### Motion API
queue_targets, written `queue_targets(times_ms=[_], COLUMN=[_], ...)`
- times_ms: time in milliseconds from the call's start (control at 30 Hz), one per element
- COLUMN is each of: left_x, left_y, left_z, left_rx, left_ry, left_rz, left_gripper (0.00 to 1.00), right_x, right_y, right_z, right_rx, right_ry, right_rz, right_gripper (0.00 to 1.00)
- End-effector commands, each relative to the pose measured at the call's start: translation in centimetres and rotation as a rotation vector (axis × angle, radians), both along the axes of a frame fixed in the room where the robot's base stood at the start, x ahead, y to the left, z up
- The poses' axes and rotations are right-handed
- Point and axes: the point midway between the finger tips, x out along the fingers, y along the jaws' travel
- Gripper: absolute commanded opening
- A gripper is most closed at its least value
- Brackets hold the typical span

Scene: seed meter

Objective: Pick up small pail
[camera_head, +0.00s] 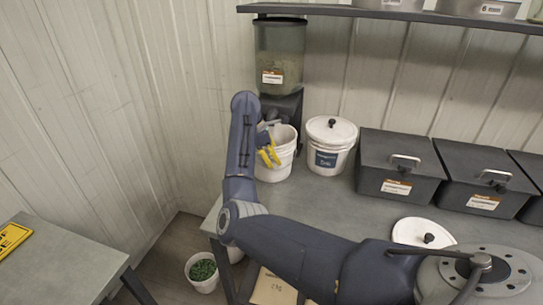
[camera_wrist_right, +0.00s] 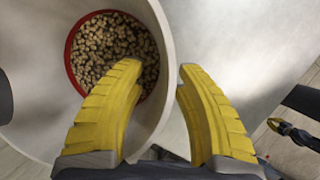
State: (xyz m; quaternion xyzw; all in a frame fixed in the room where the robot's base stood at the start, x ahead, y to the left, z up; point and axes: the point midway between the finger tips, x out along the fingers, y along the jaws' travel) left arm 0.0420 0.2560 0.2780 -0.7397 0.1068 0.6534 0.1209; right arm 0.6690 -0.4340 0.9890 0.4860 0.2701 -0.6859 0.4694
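An open white pail (camera_head: 283,150) stands on the grey table below a seed dispenser. In the right wrist view the white pail (camera_wrist_right: 160,30) fills the left side, with tan pellets (camera_wrist_right: 115,50) inside a red ring. My right gripper (camera_head: 268,156) is at the pail's left side in the head view. Its yellow fingers (camera_wrist_right: 157,75) are apart. In the wrist view the left finger overlaps the pail's opening and the right finger lies outside, with the rim between them. I cannot tell whether either finger touches the wall.
A lidded white pail (camera_head: 329,146) stands just right of the open one, before black bins (camera_head: 398,165). The dispenser (camera_head: 279,60) hangs above. A loose white lid (camera_head: 408,233) lies in front. A pail of green matter (camera_head: 202,271) stands on the floor.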

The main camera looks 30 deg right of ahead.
Motion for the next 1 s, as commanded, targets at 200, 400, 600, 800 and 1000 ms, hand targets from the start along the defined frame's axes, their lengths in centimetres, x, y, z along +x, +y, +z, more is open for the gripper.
queue_targets(times_ms=[200,400,600,800,1000], left_x=[-0.1,-0.1,-0.1,-0.1,-0.1], left_y=[0.0,0.0,0.0,0.0,0.0], left_z=[0.0,0.0,0.0,0.0,0.0], left_rx=[0.0,0.0,0.0,0.0,0.0], left_ry=[0.001,0.001,0.001,0.001,0.001], left_rz=[0.0,0.0,0.0,0.0,0.0], left_gripper=[0.0,0.0,0.0,0.0,0.0], right_x=[-0.2,-0.2,-0.2,-0.2,-0.2], right_y=[-0.8,-0.9,-0.9,-0.9,-0.9], right_z=[-1.8,-2.1,-2.1,-2.1,-2.1], right_rx=[-0.001,0.0,0.0,0.0,0.0], right_ry=[0.0,-0.001,-0.001,-0.001,-0.001], right_rz=[0.0,0.0,0.0,0.0,0.0], right_gripper=[0.33,0.33,0.29,0.06,0.0])
